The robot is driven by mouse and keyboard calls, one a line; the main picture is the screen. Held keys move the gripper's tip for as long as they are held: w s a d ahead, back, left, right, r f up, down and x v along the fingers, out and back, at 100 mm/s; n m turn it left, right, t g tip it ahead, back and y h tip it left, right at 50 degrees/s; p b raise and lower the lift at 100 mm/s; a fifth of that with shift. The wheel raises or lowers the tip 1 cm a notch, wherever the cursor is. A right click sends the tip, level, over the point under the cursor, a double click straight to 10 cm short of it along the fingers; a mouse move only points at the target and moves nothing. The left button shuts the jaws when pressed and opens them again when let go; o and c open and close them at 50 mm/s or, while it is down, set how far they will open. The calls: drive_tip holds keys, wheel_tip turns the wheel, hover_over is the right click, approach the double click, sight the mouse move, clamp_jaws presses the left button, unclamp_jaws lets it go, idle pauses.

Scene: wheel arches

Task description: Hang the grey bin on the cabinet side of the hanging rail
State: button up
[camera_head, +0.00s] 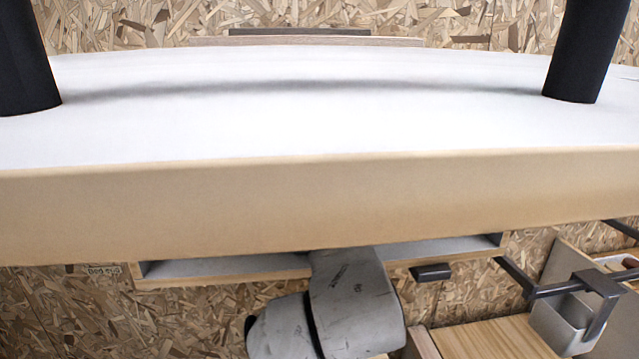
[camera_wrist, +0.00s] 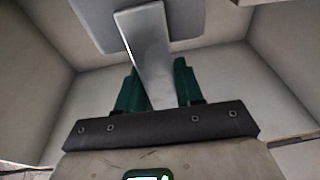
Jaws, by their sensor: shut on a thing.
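In the head view a dark hanging rail (camera_head: 558,290) runs at the lower right, with a thick square end on its right. A grey box like a bin (camera_head: 562,326) shows just below and behind it; I cannot tell whether it hangs there. In the wrist view my gripper (camera_wrist: 158,70) has its green fingers shut on a pale grey strip joined to a rounded grey panel (camera_wrist: 183,22). Only part of this grey piece shows, so I cannot tell whether it is the grey bin. My gripper is hidden in the head view.
A large white board with a wooden front edge (camera_head: 320,200) crosses the head view, with two black posts (camera_head: 580,50) on it. Below it are a shallow wooden tray (camera_head: 220,275) and a light wooden surface (camera_head: 480,338). Pale walls (camera_wrist: 40,70) surround my gripper in the wrist view.

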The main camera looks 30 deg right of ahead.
drive_tip(key=shift+r, duration=0.1)
drive_tip(key=shift+r+p, duration=1)
drive_tip(key=shift+r, duration=0.2)
drive_tip(key=r+p+v, duration=0.2)
drive_tip(key=r+v, duration=0.1)
drive_tip(key=v, duration=1.2)
drive_tip(key=shift+s, duration=0.7)
drive_tip(key=shift+s+a+f, duration=0.1)
